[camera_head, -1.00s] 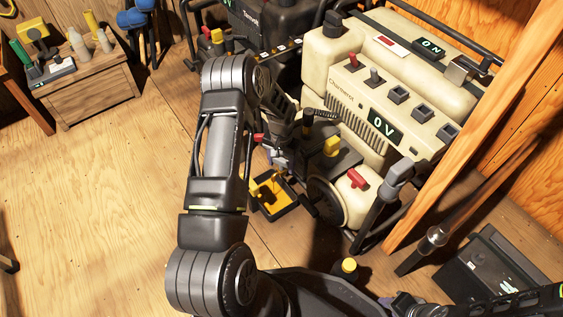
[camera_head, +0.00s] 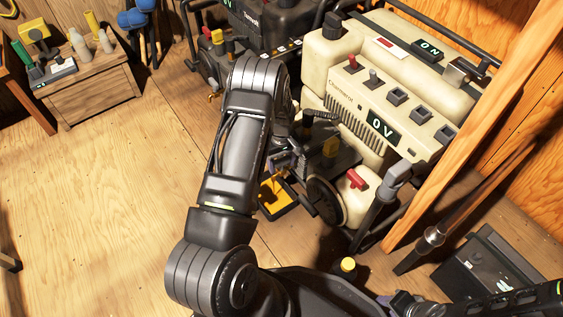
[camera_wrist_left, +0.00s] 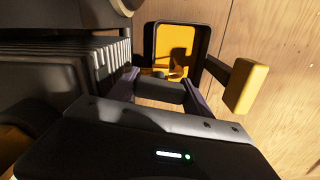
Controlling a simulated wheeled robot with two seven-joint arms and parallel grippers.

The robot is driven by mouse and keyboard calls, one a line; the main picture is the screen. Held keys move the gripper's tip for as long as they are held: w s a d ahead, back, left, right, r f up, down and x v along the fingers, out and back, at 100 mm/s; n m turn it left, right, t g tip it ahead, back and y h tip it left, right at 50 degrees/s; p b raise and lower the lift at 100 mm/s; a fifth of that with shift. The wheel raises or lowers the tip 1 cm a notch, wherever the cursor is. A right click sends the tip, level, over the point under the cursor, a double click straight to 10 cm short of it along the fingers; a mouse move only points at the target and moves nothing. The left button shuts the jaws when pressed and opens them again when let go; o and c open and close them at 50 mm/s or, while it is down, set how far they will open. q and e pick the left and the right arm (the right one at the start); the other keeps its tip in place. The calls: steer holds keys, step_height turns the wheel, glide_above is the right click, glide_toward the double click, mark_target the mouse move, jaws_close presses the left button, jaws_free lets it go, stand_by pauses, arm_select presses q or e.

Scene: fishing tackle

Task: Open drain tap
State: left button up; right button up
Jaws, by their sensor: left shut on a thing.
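The cream generator (camera_head: 345,90) stands at the right in the head view, its display reading 0 V. My left gripper (camera_head: 288,160) is low at its near left side, above a black tray with a yellow inside (camera_head: 280,197). In the left wrist view my left gripper (camera_wrist_left: 160,92) is shut on a dark piece between its purple-grey fingers. I cannot make out clearly whether this piece is the drain tap. The tray (camera_wrist_left: 175,45) shows just beyond the fingertips. A yellow-ended dark lever (camera_wrist_left: 245,87) is right of them. My right gripper (camera_head: 392,302) is partly seen at the bottom.
A dark generator (camera_head: 270,25) stands behind. A wooden post (camera_head: 480,120) rises at the right, near a dark box (camera_head: 480,275). A small wooden cabinet (camera_head: 90,90) with bottles is at the back left. The left floor is clear.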

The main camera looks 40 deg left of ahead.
arm_select(q)
steer(key=shift+n, duration=1)
steer(key=o, duration=1.4)
steer(key=shift+c, duration=0.2)
